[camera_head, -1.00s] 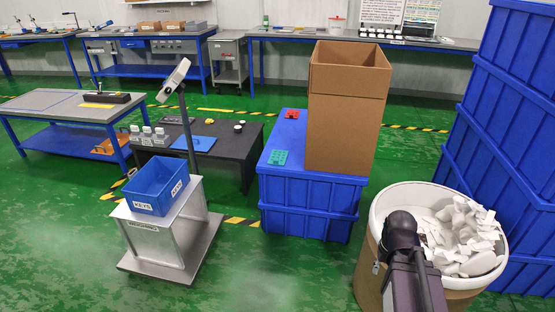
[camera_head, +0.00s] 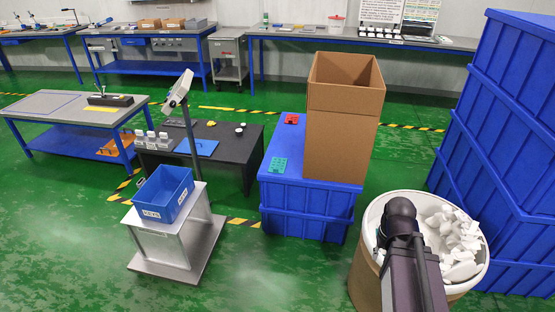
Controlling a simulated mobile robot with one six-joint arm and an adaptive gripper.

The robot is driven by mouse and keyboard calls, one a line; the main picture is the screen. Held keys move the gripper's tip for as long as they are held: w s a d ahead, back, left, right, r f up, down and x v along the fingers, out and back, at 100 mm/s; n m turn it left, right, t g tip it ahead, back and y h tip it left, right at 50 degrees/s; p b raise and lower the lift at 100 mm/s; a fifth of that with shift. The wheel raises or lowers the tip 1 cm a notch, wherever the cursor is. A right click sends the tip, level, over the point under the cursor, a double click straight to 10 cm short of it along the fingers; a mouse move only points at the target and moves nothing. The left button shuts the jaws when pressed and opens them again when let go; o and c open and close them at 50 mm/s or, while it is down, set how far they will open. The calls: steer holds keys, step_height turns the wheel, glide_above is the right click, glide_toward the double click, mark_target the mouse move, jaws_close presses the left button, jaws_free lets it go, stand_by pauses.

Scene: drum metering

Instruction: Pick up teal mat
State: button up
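The teal mat (camera_head: 278,165), a small flat piece with holes or studs, lies on the lid of the blue crate (camera_head: 305,213), near its front left edge and left of the tall cardboard box. It is in plain view and nothing touches it. My arm (camera_head: 402,235) reaches up from the bottom right over the drum. My gripper does not show; it is hidden beyond the dark end of the arm, well right of the mat. A small teal patch shows at the arm's left side; I cannot tell what it is.
The open cardboard box (camera_head: 342,135) stands on the crate beside the mat, with a red piece (camera_head: 291,118) behind. The drum (camera_head: 366,270) holds white pieces. Tall blue crates (camera_head: 505,150) stand right. A scale with a blue KEYS bin (camera_head: 160,195) stands left. Green floor is clear in front.

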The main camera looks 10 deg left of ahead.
steer(key=shift+r+p, duration=1.1)
steer(key=shift+r, duration=0.6)
